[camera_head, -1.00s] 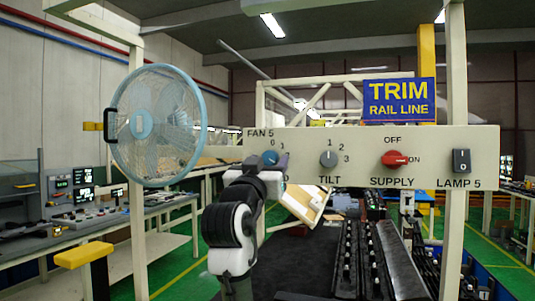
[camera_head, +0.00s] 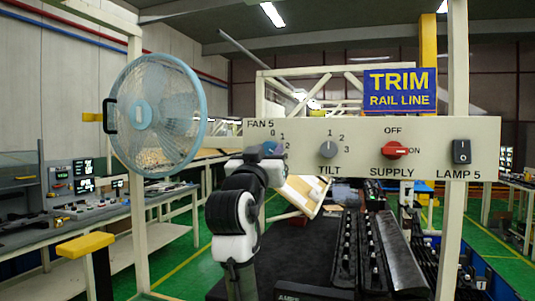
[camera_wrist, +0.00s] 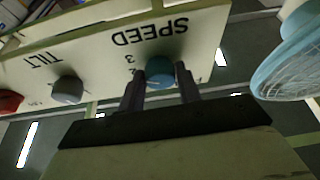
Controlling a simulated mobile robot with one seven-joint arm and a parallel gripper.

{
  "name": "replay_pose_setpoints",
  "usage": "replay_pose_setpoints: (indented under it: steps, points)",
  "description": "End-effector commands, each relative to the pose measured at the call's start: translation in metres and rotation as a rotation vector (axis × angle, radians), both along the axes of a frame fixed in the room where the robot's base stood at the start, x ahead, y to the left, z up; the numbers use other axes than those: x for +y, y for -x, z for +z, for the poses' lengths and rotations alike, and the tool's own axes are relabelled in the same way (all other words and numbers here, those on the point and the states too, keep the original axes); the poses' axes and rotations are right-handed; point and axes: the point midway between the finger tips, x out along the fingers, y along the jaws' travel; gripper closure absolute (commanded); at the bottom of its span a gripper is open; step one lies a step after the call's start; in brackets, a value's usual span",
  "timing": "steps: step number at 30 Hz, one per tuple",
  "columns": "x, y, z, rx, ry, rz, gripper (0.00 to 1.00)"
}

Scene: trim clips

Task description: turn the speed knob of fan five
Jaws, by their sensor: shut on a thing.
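The blue speed knob (camera_head: 269,148) is at the left end of the cream panel (camera_head: 365,180), under the FAN 5 label, partly hidden by my gripper (camera_head: 276,158). The wrist view sees the panel upside down. There, the blue knob (camera_wrist: 160,75) sits below the inverted word SPEED. The two dark fingers of my gripper (camera_wrist: 159,84) stand on either side of the knob and are shut on it. Some dial numbers show beside it. I cannot tell which number its pointer faces. The light blue fan (camera_head: 157,115) stands left of the panel.
To the right on the panel are the grey tilt knob (camera_head: 328,149), the red supply switch (camera_head: 395,150) turned toward ON, and the black lamp switch (camera_head: 461,151). The frame post (camera_head: 137,200) stands left of my arm. Dark rails (camera_head: 375,255) lie below the panel.

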Motion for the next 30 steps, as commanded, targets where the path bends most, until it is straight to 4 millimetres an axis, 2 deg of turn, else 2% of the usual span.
replay_pose_setpoints:
  steps: [21, 30]
  points:
    - [-0.0047, 0.0018, 0.0019, 0.153, 0.474, -0.003, 0.89]
    - [-0.0052, 0.0016, 0.0019, 0.195, 0.599, -0.002, 0.89]
